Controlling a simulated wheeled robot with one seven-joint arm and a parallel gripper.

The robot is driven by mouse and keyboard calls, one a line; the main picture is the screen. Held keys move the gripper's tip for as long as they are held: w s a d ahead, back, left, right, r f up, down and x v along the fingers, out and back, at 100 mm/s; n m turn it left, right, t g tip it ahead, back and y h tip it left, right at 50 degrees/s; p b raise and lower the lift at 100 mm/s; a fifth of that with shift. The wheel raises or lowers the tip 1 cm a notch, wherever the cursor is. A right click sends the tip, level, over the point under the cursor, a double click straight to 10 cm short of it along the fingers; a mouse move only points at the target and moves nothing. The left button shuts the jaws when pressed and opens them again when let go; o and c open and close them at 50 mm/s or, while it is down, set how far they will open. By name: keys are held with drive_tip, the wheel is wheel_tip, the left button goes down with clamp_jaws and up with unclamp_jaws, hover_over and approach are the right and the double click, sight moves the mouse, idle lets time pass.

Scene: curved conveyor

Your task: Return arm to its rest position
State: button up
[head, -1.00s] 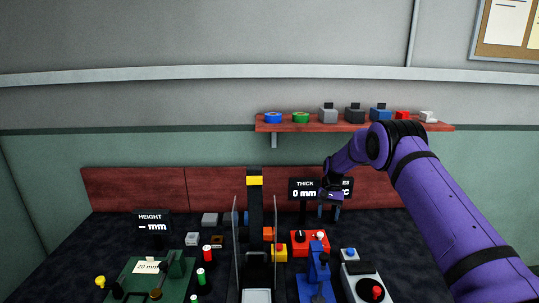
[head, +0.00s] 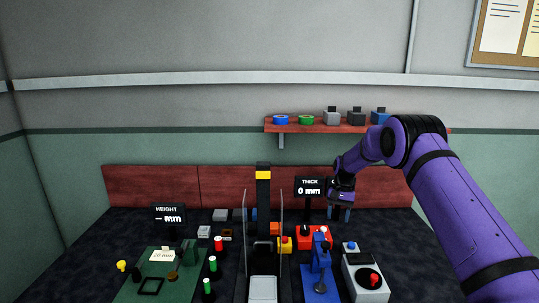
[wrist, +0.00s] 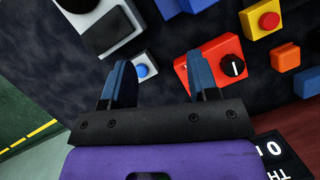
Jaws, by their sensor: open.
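My purple arm (head: 450,200) reaches in from the right in the head view. My gripper (head: 340,214) hangs above the back right of the dark bench, in front of the red backboard. In the wrist view, the two blue fingers of my gripper (wrist: 158,75) are wide apart with nothing between them. Below them lie a red box with a black knob (wrist: 222,66) and a small white block with a blue button (wrist: 142,69). The gripper appears clear of both.
A red shelf (head: 300,127) with rings and blocks is on the wall, partly behind my arm. Displays read THICK (head: 310,187) and HEIGHT (head: 168,214). A blue device (head: 320,270), a white box with a red button (head: 370,284) and a green station (head: 158,280) stand in front.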

drive_tip(key=s+d+r+t, duration=0.1)
drive_tip(key=s+r, duration=0.3)
drive_tip(key=r, duration=0.5)
drive_tip(key=s+r+n+t, duration=0.1)
drive_tip(key=s+r, duration=0.3)
drive_tip(key=r, duration=0.5)
drive_tip(key=s+d+r+t, duration=0.1)
drive_tip(key=s+r, duration=0.3)
drive_tip(key=r, duration=0.4)
drive_tip(key=s+d+r+n+t, duration=0.1)
drive_tip(key=s+r, duration=0.4)
drive_tip(key=s, duration=0.3)
drive_tip(key=s+r+t, duration=0.1)
drive_tip(key=s+r, duration=0.4)
drive_tip(key=s, duration=0.2)
drive_tip(key=s+d+f+n+t+h, duration=0.1)
drive_tip(key=s+t, duration=0.3)
drive_tip(key=s, duration=2.1)
drive_tip(key=shift+s+d+n+h, duration=0.3)
drive_tip(key=shift+d+n, duration=0.25)
drive_tip(key=shift+n, duration=0.05)
drive_tip(key=shift+f, duration=0.1)
